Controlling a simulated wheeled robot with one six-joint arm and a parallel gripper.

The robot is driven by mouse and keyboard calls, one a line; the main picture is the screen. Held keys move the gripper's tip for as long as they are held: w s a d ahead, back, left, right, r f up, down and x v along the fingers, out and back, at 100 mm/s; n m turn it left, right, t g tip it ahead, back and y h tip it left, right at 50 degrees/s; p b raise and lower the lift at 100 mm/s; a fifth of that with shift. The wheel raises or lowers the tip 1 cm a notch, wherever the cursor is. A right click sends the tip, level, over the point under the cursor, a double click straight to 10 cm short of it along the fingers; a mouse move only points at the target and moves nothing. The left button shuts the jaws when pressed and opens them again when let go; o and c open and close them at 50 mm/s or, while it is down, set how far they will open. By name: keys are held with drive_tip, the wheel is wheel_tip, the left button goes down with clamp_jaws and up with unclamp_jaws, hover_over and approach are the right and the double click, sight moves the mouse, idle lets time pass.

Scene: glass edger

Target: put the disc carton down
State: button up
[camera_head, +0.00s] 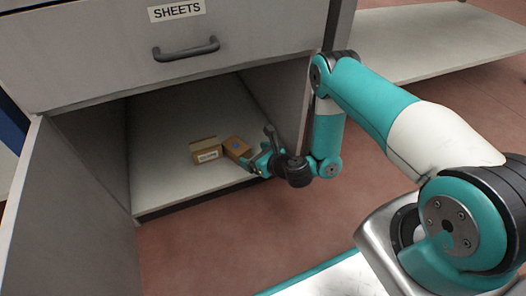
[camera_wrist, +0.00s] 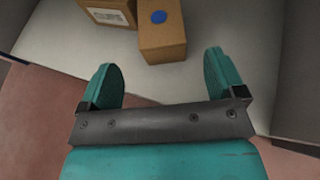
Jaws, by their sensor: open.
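A small brown carton with a blue round mark (camera_head: 237,147) stands on the floor of the open cabinet compartment. It also shows in the wrist view (camera_wrist: 162,34), just beyond the fingertips and between their lines. A second brown carton with a white label (camera_head: 205,151) stands close beside it on the left; its lower part shows in the wrist view (camera_wrist: 106,13). Which of the two is the disc carton is suggested only by the blue disc mark. My gripper (camera_wrist: 161,75) is open and empty. In the head view my gripper (camera_head: 256,165) is at the compartment's front edge, near the blue-marked carton.
The compartment floor (camera_head: 165,130) is bare around the cartons. A shut drawer labelled SHEETS (camera_head: 180,50) is above. An open door (camera_head: 65,220) stands at the left, and the compartment's side wall (camera_head: 280,95) is close to my arm on the right.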

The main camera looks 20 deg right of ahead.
drive_tip(key=shift+s+d+r+p, duration=0.25)
drive_tip(key=shift+s+r+p, duration=0.2)
drive_tip(key=shift+r+p, duration=0.25)
drive_tip(key=p, duration=0.3)
drive_tip(key=shift+s+d+r, duration=0.1)
drive_tip(key=shift+p, duration=0.75)
drive_tip(key=s+p, duration=0.1)
drive_tip(key=p, duration=0.2)
drive_tip(key=s+p, duration=0.1)
drive_tip(key=p, duration=0.3)
drive_tip(key=shift+d+r, duration=0.1)
drive_tip(key=shift+d, duration=0.25)
drive_tip(key=shift+s, duration=0.1)
